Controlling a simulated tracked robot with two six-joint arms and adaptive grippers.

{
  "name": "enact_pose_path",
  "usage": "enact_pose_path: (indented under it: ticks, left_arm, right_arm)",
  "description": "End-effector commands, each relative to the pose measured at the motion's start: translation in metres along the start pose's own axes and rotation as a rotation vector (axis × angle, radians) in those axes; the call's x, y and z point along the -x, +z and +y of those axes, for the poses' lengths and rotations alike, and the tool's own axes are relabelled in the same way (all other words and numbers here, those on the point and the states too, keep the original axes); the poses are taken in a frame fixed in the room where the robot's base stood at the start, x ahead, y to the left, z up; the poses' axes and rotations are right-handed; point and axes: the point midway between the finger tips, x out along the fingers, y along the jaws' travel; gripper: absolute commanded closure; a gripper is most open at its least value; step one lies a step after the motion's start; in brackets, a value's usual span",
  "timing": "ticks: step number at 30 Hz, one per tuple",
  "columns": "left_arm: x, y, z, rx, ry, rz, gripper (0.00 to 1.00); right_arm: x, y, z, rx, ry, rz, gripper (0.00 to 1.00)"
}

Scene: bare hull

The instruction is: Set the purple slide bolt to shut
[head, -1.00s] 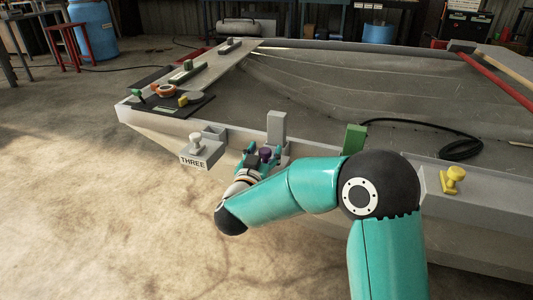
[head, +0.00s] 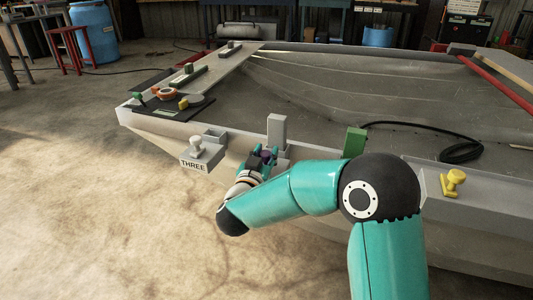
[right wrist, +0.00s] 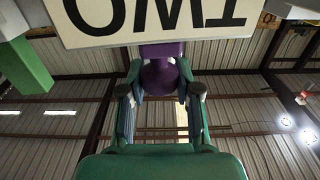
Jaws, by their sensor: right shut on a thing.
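The purple knob (head: 267,155) of the slide bolt shows at the hull's near edge, partly hidden by my right gripper (head: 262,159). In the right wrist view the purple knob (right wrist: 162,68) stands between the two fingertips of my right gripper (right wrist: 163,92), which is shut on it. A white label reading TWO (right wrist: 155,20), upside down in that view, is just above the knob. The bolt's track is mostly hidden by the gripper and arm, so its setting cannot be told. My left gripper is not in view.
A white knob (head: 196,146) on a block labelled THREE is left of the gripper. A grey post (head: 276,132) stands just behind, a green block (head: 354,142) to the right, and a yellow knob (head: 454,183) farther right. Open floor (head: 90,200) lies at the left.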

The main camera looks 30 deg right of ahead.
Motion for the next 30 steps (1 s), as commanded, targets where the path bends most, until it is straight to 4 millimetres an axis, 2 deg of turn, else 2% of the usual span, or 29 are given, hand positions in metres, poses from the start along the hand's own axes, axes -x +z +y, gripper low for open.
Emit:
enact_pose_path:
  ticks: [9, 17, 18, 22, 30]
  left_arm:
    - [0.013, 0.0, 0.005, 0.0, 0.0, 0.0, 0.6]
    - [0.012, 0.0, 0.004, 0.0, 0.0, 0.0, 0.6]
    - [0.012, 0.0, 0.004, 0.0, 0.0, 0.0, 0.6]
    - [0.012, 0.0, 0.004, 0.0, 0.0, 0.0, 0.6]
    - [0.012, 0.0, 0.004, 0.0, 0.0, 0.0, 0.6]
  right_arm:
    - [-0.042, -0.002, 0.003, -0.001, -0.003, 0.002, 1.0]
    - [-0.044, -0.003, 0.003, -0.003, -0.004, 0.006, 1.0]
    - [-0.044, -0.003, 0.003, -0.003, -0.004, 0.006, 0.62]
    - [-0.044, -0.002, 0.004, -0.002, -0.003, 0.004, 0.41]
    - [-0.043, -0.001, 0.004, -0.001, -0.002, 0.002, 0.41]
